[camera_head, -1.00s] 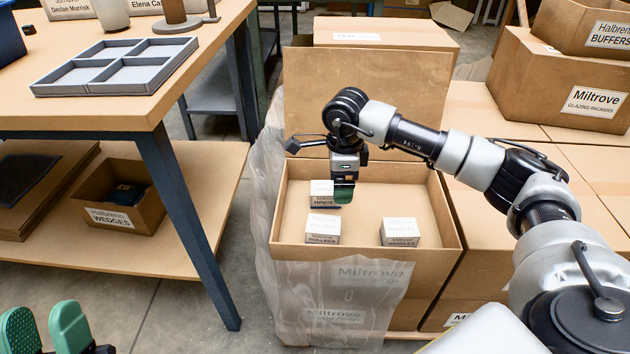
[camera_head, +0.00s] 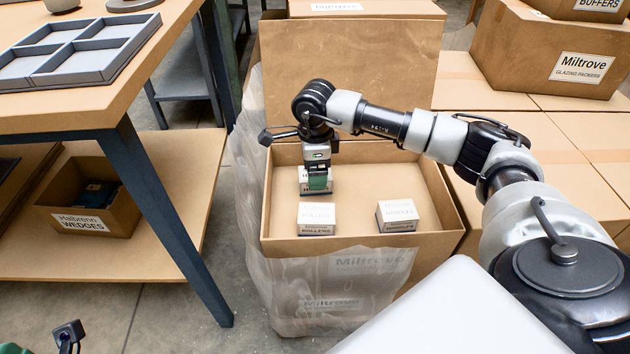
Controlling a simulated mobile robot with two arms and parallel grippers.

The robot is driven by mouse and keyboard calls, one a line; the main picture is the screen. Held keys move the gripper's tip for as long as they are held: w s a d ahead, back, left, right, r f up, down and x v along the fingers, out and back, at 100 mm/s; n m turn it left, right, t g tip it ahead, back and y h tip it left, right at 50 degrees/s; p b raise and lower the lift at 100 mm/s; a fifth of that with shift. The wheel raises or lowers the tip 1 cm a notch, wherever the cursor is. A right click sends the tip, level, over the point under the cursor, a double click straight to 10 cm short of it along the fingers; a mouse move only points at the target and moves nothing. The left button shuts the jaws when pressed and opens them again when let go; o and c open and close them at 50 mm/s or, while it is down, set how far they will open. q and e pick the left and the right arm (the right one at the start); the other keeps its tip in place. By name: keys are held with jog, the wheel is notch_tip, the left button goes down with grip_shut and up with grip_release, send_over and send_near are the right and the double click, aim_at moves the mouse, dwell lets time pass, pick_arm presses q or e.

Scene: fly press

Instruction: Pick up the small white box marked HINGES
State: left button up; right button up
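The small white box marked HINGES (camera_head: 304,186) sits at the back left inside the open carton (camera_head: 436,238). Its label is mostly covered now; the word showed a second ago. The other finger is hidden, so I cannot tell whether the gripper is closed on the box. My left gripper (camera_head: 14,348) is only a sliver of green at the bottom left corner, its fingers mostly out of frame.
Two similar white boxes stand in the carton: one in front (camera_head: 317,218) and one to the right (camera_head: 397,215). The carton's walls and raised back flap (camera_head: 350,62) surround them. A workbench with a grey divided tray (camera_head: 75,48) is at left; closed cartons stand at right.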

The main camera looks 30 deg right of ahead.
jog(key=f, duration=0.1)
jog(key=f+b, duration=0.2)
jog(key=f, duration=0.1)
jog(key=shift+w+d, duration=0.2)
jog(key=shift+w, duration=0.1)
jog(key=shift+f, duration=0.5)
jog(key=shift+r, duration=0.1)
jog(key=c, duration=1)
jog(key=shift+c, duration=0.9)
jog(key=shift+r, duration=0.1)
